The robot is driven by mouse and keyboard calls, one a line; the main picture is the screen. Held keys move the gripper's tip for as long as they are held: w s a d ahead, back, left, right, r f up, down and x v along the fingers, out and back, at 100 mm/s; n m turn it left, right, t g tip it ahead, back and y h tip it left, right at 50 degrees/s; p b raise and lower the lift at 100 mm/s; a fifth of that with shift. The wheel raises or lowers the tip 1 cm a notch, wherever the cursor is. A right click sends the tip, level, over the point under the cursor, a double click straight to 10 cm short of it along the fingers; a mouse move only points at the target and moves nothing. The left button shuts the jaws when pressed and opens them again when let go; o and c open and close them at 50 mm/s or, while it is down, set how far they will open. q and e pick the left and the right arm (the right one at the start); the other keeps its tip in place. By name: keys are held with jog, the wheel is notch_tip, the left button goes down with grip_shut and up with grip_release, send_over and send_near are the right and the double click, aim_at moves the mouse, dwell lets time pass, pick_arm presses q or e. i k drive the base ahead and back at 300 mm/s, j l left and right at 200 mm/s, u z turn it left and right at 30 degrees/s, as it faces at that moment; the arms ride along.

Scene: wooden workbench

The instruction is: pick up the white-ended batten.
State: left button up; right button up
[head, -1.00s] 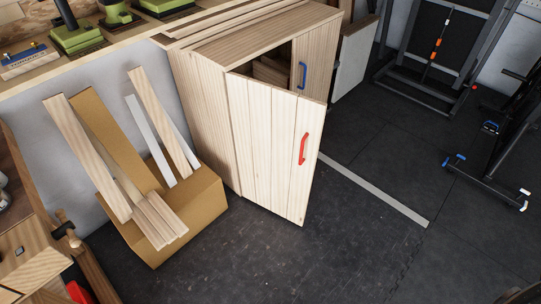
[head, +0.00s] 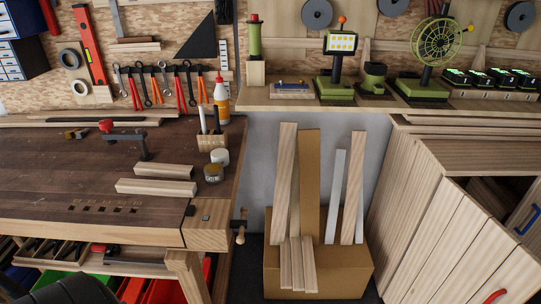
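Two short pale wooden battens lie on the dark workbench top in the head view: a rear one (head: 165,170) and a front one (head: 155,187). I cannot make out a white end on either. Longer wooden pieces stand in a cardboard box (head: 320,280) on the floor: a tall leaning board (head: 284,180), another tall board (head: 353,188), a pale grey-white strip (head: 336,195) and several short battens (head: 297,265). I cannot tell which piece is the white-ended batten. Neither of my grippers shows.
The workbench (head: 60,175) carries a clamp (head: 125,140), a pencil block (head: 212,143), a glue bottle (head: 221,103) and small jars (head: 213,173). A vise handle (head: 239,232) sticks out at its right corner. A wooden cabinet (head: 440,240) stands at the right, its door ajar.

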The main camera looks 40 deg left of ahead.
aim_at(126, 186)
jog(key=u, duration=2)
